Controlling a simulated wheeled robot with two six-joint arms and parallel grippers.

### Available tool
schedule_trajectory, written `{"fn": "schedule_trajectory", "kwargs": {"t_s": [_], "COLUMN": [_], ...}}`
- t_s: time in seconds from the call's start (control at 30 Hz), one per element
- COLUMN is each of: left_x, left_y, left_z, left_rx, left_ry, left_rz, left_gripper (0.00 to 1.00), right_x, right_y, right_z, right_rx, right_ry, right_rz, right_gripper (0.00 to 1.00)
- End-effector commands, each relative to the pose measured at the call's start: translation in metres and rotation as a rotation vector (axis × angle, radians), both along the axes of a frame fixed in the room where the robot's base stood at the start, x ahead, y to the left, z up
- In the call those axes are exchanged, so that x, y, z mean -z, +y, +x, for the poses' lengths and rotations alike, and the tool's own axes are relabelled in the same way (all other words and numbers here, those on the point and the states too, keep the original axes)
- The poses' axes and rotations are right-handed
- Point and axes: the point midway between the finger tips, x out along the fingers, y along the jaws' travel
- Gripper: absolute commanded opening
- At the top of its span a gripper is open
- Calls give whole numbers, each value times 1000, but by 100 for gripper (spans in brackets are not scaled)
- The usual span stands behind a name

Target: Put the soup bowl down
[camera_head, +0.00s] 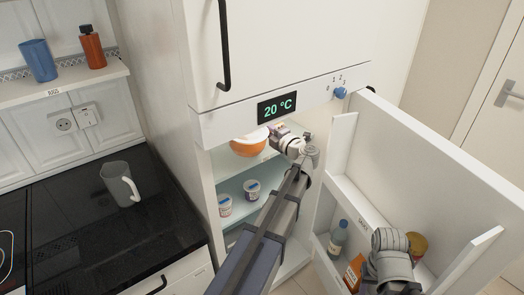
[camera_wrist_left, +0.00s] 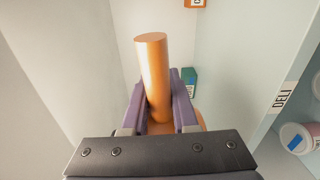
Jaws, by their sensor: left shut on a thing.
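The orange soup bowl (camera_head: 248,147) is inside the open fridge, just under the display panel, which hides its upper part. My left gripper (camera_head: 276,130) reaches into the fridge beside the bowl; its fingers are partly hidden. In the left wrist view, the left gripper (camera_wrist_left: 160,108) is shut on an upright orange rod-like part (camera_wrist_left: 153,70), seemingly the bowl's handle. More orange shows low behind the fingers. I cannot tell whether the bowl touches a shelf. Of my right arm only a link shows at the lower right; its gripper is out of view.
Two white cups (camera_head: 252,189) stand on the fridge shelf (camera_head: 236,183) below. The open fridge door (camera_head: 420,160) at right holds a bottle (camera_head: 338,237), a jar (camera_head: 417,246) and an orange carton (camera_head: 354,272). A grey mug (camera_head: 120,184) stands on the black counter.

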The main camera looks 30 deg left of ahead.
Motion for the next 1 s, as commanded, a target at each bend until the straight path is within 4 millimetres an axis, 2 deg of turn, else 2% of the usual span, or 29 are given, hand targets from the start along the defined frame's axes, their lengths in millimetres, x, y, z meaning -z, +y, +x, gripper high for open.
{"fn": "schedule_trajectory", "kwargs": {"t_s": [0.03, 0.13, 0.43, 0.8, 1.0], "left_x": [16, 27, 31, 67, 65], "left_y": [0, 0, 0, 0, 0], "left_z": [0, 0, 0, 0, 0], "left_rx": [1, 1, 1, 1, 1], "left_ry": [1, 1, 1, 1, 1], "left_rz": [3, 3, 3, 3, 3], "left_gripper": [0, 0, 0, 0, 0], "right_x": [16, 27, 31, 67, 65], "right_y": [0, 0, 0, 0, 0], "right_z": [0, 0, 0, 0, 0], "right_rx": [0, 0, -1, -1, -1], "right_ry": [0, 0, 0, 0, 0], "right_rz": [0, 0, 0, 0, 0], "right_gripper": [46, 46, 46, 46, 46]}}
